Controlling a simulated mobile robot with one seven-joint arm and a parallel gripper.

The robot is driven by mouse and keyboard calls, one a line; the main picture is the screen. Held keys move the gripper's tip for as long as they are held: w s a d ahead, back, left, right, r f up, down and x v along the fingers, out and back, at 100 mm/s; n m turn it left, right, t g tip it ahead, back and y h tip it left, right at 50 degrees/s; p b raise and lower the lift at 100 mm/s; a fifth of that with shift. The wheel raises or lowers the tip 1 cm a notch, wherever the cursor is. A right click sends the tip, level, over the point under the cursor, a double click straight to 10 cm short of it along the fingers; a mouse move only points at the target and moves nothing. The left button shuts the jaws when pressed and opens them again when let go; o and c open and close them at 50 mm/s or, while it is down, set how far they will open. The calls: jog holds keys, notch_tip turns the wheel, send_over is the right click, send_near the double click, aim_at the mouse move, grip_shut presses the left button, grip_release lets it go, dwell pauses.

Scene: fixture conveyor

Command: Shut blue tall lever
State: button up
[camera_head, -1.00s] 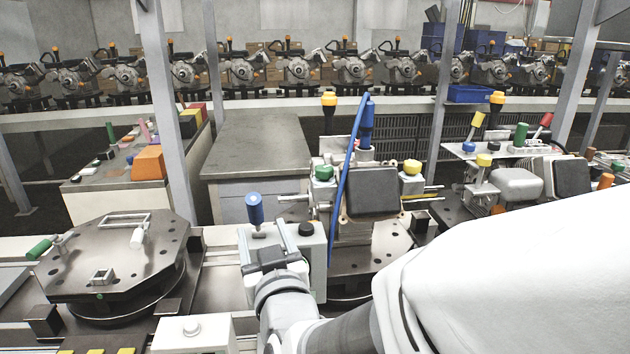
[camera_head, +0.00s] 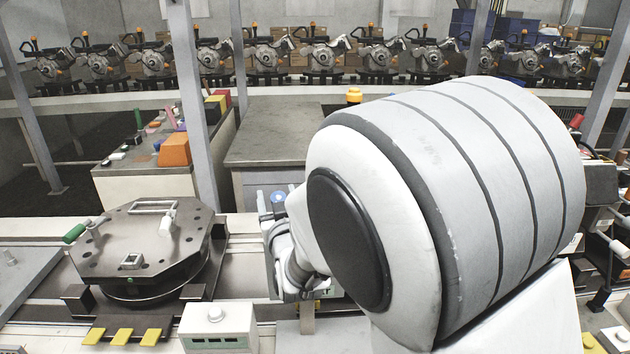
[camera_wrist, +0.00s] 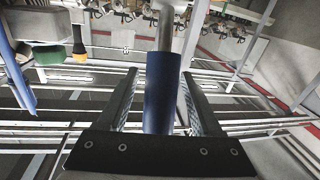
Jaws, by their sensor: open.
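In the wrist view a blue cylindrical lever handle (camera_wrist: 162,92) on a grey metal rod stands between the two fingers of my gripper (camera_wrist: 160,76). The gripper is open, one finger on each side of the handle. A gap shows on both sides near the base; I cannot tell whether either finger touches.

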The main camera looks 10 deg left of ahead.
jog(key=shift+w, duration=0.1)
grip_shut()
dwell(0.3)
dwell(1.1)
